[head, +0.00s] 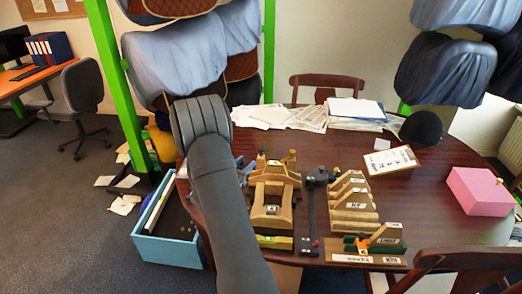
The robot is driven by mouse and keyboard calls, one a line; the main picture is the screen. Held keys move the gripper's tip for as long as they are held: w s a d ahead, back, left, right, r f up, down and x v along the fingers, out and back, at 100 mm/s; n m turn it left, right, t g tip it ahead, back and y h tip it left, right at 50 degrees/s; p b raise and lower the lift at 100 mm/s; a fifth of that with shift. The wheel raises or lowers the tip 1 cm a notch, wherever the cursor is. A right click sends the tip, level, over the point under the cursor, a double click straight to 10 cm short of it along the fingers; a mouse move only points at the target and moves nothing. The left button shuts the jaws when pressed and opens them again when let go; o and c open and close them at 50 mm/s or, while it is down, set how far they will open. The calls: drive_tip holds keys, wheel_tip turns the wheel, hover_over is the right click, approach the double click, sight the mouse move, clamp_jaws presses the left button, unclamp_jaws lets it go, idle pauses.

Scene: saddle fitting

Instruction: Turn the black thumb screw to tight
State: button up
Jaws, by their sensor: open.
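A dark upright-looking bar (312,212) lies between the wooden fixture and the wooden blocks. It has a black fitting (318,176) at its far end and a small red spot near its close end. I cannot tell whether this black fitting is the black thumb screw; it is too small to make out. A light wooden saddle-shaped fixture (272,182) stands left of the bar, with small knobs on its far side. My grey arm rises from the bottom of the head view, left of the fixture. My gripper does not show.
Several labelled wooden blocks (352,204) stand right of the bar. A green and orange tool (372,243) sits in front of them. A pink box (480,191), a clipboard (391,161) and papers (295,117) lie on the table (432,200). A blue bin (168,250) stands at left.

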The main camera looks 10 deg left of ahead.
sight(259, 150)
drive_tip(key=x, duration=1.1)
clamp_jaws()
